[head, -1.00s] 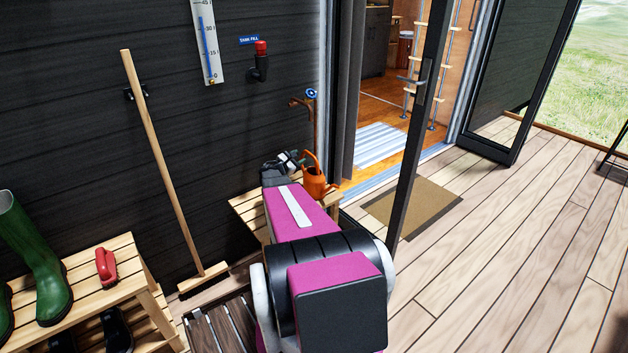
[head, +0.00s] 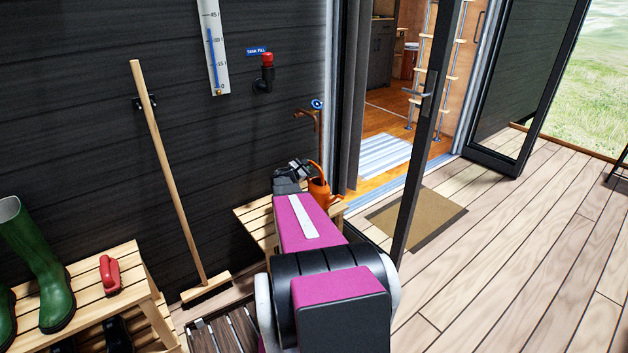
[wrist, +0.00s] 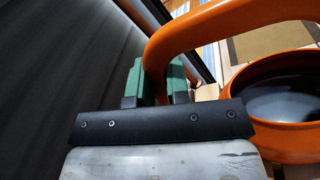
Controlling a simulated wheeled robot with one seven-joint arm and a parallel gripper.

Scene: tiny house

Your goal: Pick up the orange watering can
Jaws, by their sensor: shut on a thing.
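The orange watering can (head: 321,194) is at the slatted wooden bench by the wall, beyond my arm in the head view. In the wrist view its orange handle (wrist: 215,24) arches across the top and comes down between the green fingers of my gripper (wrist: 157,82). My gripper is shut on this handle. The can's round open mouth (wrist: 283,95) shows to the right of the fingers. My arm hides part of the bench, and I cannot tell whether the can's base touches it.
A copper tap (head: 312,113) stands behind the can. The open glass door (head: 424,130) is close on the right. A broom (head: 168,170) leans on the wall, and a bench with green boots (head: 45,275) is at left. The deck (head: 510,260) at right is clear.

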